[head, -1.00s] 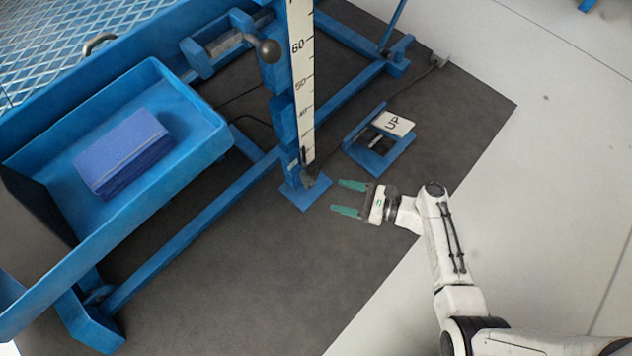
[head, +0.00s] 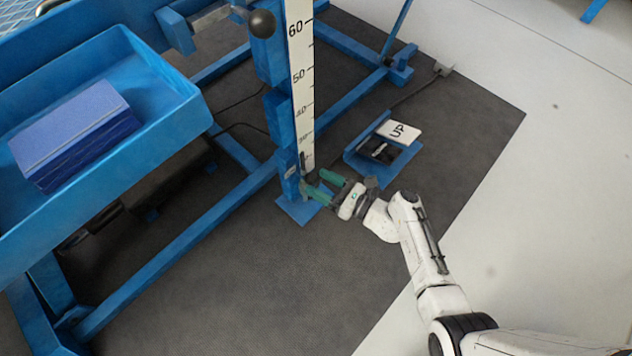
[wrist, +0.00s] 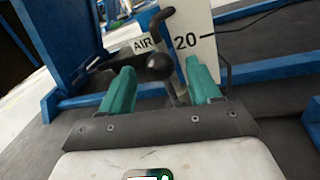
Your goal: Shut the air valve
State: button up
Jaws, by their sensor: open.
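The air valve shows in the wrist view as a dark lever with a round black knob (wrist: 160,67), below a white AIR label (wrist: 142,44) and beside the ruler's 20 mark. My gripper (wrist: 160,82) is open, with its green fingers on either side of the knob. The knob appears between the fingers, and I cannot tell whether either finger touches it. In the head view my gripper (head: 326,186) is low beside the foot of the ruler post (head: 300,85). The valve is too small to make out clearly there.
A blue pedal with a white UP plate (head: 397,132) stands right of the post, its cable running back. A blue tray (head: 165,125) holding a blue box (head: 75,135) is at the left. Blue frame beams (head: 185,258) run along the floor. The dark mat in front is clear.

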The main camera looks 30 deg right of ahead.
jog(key=shift+x, duration=1.05)
grip_shut()
